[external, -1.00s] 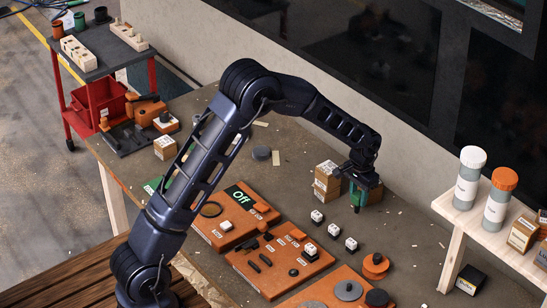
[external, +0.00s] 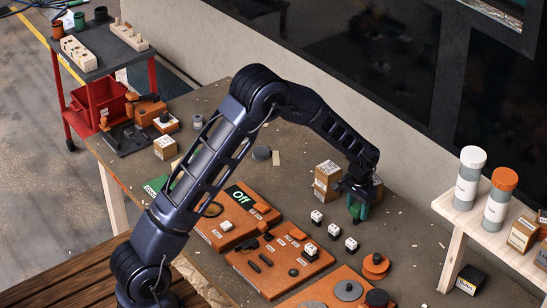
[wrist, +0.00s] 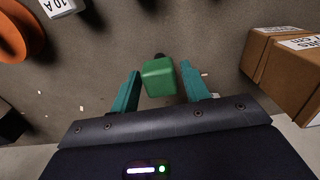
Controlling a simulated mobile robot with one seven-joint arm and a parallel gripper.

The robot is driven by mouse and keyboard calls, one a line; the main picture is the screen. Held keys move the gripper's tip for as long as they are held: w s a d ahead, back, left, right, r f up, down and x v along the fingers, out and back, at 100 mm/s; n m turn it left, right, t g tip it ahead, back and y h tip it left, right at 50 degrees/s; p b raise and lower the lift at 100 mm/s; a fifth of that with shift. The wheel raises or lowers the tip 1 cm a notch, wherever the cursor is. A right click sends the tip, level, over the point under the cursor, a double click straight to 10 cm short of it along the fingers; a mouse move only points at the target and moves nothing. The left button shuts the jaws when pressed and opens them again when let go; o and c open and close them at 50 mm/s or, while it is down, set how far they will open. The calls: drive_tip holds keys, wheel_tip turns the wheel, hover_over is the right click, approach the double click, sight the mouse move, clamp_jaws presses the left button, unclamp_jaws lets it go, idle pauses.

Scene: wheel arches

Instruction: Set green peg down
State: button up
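The green peg (wrist: 160,79) sits between the two teal fingers of my gripper (wrist: 160,82) in the wrist view. Narrow strips of table show between the peg and the fingers on both sides, so the gripper looks open around it. In the external view the peg (external: 355,207) is low at the tabletop (external: 400,222), below my gripper (external: 360,202), and appears upright. The fingers partly hide it there. Its contact with the table cannot be seen clearly.
Cardboard boxes (external: 326,182) stand close beside the gripper; one also shows in the wrist view (wrist: 284,75). Several small white-topped blocks (external: 334,230), an orange round part (external: 375,266) and orange panels (external: 280,262) lie nearer. A shelf with bottles (external: 496,203) stands right.

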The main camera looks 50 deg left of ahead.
sight(357, 206)
drive_tip(key=shift+o, duration=0.4)
drive_tip(key=shift+r, duration=0.1)
wheel_tip(357, 206, up, 12)
drive_tip(key=s+a+r+t, duration=0.1)
drive_tip(key=s+a+r, duration=0.1)
drive_tip(key=s+r, duration=1.1)
drive_tip(key=s+a+r+t, duration=0.1)
drive_tip(key=s+r, duration=0.4)
drive_tip(key=s, duration=0.6)
drive_tip(key=s+a+r+t, duration=0.1)
drive_tip(key=s+r, duration=0.4)
drive_tip(key=s, duration=0.7)
drive_tip(key=s+f+t, duration=0.1)
drive_tip(key=s+f, duration=0.1)
drive_tip(key=s, duration=1.1)
drive_tip(key=shift+a+t, duration=0.3)
